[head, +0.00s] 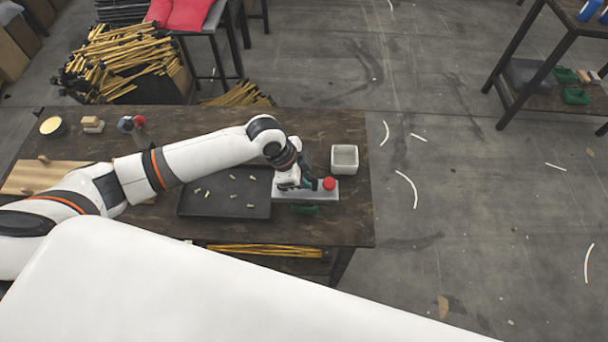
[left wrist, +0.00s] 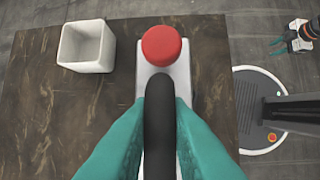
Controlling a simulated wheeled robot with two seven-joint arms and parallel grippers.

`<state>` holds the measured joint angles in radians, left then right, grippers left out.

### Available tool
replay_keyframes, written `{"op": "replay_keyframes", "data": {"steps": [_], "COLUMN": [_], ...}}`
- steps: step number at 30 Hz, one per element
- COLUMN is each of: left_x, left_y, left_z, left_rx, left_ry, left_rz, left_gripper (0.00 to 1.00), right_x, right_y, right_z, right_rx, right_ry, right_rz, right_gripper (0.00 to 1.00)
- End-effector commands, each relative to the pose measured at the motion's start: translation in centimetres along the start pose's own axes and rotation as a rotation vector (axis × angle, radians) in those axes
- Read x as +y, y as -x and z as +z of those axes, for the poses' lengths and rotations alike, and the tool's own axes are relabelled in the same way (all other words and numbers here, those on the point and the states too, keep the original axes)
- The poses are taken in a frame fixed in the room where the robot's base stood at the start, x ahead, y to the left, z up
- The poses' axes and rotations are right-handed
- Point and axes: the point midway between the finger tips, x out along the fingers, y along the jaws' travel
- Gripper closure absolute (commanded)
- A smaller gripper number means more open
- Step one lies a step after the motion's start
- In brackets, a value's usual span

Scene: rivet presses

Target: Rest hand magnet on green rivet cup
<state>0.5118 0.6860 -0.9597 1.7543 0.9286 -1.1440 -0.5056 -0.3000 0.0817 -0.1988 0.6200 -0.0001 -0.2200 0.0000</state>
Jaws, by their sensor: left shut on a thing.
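My left gripper (head: 305,184) is at the right part of the table. In the left wrist view its teal fingers (left wrist: 160,125) are shut on the black handle of the hand magnet (left wrist: 159,95), a grey flat body with a round red knob (left wrist: 161,45). The magnet's grey body (head: 320,194) also shows in the head view, level, beside the dark tray. My right gripper (left wrist: 290,44) is small at the left wrist view's upper right.
A white square cup (head: 344,168) stands behind the magnet; it also shows in the left wrist view (left wrist: 87,65). A dark tray (head: 190,211) with several small rivets lies left of it. A wooden board (head: 40,178) and small items sit at the table's left end.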

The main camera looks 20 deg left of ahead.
Motion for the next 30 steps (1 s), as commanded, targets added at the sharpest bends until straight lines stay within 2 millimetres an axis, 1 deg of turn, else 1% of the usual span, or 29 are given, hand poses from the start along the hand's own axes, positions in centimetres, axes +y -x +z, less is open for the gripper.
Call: {"op": "replay_keyframes", "data": {"steps": [7, 8, 9, 11, 12, 17, 18, 28, 29, 30], "left_x": [0.07, 0.07, 0.06, 0.05, 0.05, 0.02, -0.06, -0.01, -0.01, 0.0], "left_y": [0.07, 0.07, 0.07, 0.06, 0.05, 0.02, -0.08, -0.03, -0.03, -0.02], "left_z": [0.09, 0.1, 0.09, 0.08, 0.07, 0.03, -0.09, -0.05, -0.05, -0.05], "left_rx": [-0.002, -0.002, -0.002, -0.002, -0.002, -0.001, 0.002, 0.001, 0.001, 0.001], "left_ry": [0.0, 0.0, 0.0, 0.0, 0.0, 0.0, 0.001, 0.001, 0.001, 0.001], "left_rz": [0.002, 0.002, 0.002, 0.001, 0.001, 0.001, -0.001, 0.0, 0.0, 0.0], "left_gripper": [1.0, 0.79, 0.73, 0.63, 0.59, 0.59, 0.57, 0.03, 0.0, 0.0], "right_x": [0.12, 0.15, 0.18, 0.24, 0.27, 0.32, 0.32, 0.32, 0.32, 0.32], "right_y": [0.02, 0.02, 0.02, 0.02, 0.01, 0.01, -0.01, -0.01, -0.01, 0.0], "right_z": [0.01, 0.02, 0.02, 0.04, 0.04, 0.04, 0.04, 0.04, 0.04, 0.04], "right_rx": [0.0, 0.0, 0.0, 0.0, 0.0, 0.0, 0.0, 0.0, 0.0, 0.0], "right_ry": [0.0, 0.0, 0.0, 0.0, 0.0, 0.0, 0.0, 0.001, 0.001, 0.001], "right_rz": [0.002, 0.002, 0.002, 0.003, 0.003, 0.004, 0.004, 0.004, 0.004, 0.004], "right_gripper": [0.64, 0.64, 0.64, 0.64, 0.64, 0.64, 0.64, 0.64, 0.64, 0.64]}}
